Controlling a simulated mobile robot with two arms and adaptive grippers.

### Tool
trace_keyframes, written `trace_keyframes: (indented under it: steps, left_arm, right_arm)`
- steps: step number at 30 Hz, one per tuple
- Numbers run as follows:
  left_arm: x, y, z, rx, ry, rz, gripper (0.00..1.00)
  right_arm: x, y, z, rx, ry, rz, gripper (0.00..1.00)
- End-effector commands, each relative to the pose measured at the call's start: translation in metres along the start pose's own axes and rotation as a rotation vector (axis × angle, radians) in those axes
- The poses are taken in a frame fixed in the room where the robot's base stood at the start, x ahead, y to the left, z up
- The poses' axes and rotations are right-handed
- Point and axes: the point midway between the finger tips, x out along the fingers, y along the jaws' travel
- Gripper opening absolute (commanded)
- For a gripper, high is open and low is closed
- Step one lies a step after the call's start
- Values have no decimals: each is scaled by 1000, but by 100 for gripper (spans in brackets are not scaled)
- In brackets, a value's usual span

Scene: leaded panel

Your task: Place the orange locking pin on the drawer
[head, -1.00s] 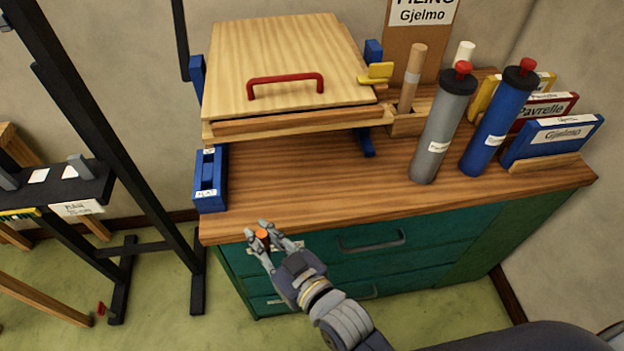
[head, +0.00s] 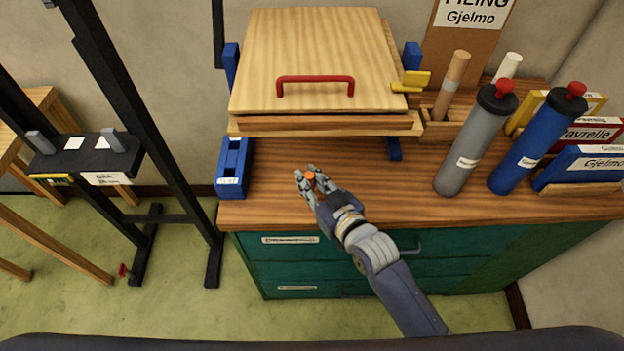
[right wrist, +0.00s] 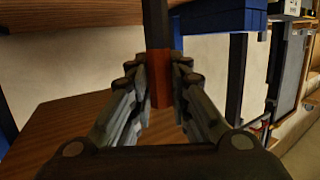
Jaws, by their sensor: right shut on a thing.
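My right gripper (head: 312,178) is shut on the orange locking pin (head: 310,176), over the front part of the wooden worktop. In the right wrist view the pin's orange part (right wrist: 159,78) is between the two fingers (right wrist: 153,85), with a dark shaft above it. Green drawers (head: 290,255) with white labels are in the cabinet front below, partly hidden by my right arm. My left gripper is not in view.
A wooden box with a red handle (head: 315,79) stands on blue supports at the back of the worktop (head: 400,185). A blue holder (head: 232,168) is at the left. Grey (head: 478,140) and blue (head: 538,140) cylinders stand right. A black stand (head: 130,110) is left of the cabinet.

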Motion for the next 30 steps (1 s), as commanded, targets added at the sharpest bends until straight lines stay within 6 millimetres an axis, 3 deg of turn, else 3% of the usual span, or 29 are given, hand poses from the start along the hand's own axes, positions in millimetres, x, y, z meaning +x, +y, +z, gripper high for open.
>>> trace_keyframes:
  steps: [7, 15, 27, 28, 30]
  left_arm:
    - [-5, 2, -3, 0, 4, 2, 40]
    - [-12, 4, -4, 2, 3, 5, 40]
    - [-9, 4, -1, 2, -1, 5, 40]
    - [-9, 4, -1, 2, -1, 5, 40]
    - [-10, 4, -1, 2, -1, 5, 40]
  right_arm:
    - [16, 15, -4, -3, 2, 1, 0]
    - [22, 13, 30, 1, 0, -1, 0]
    - [23, 13, 36, 0, 1, -1, 0]
    - [23, 13, 37, 0, -1, -1, 20]
    - [22, 13, 36, 1, -1, -1, 36]
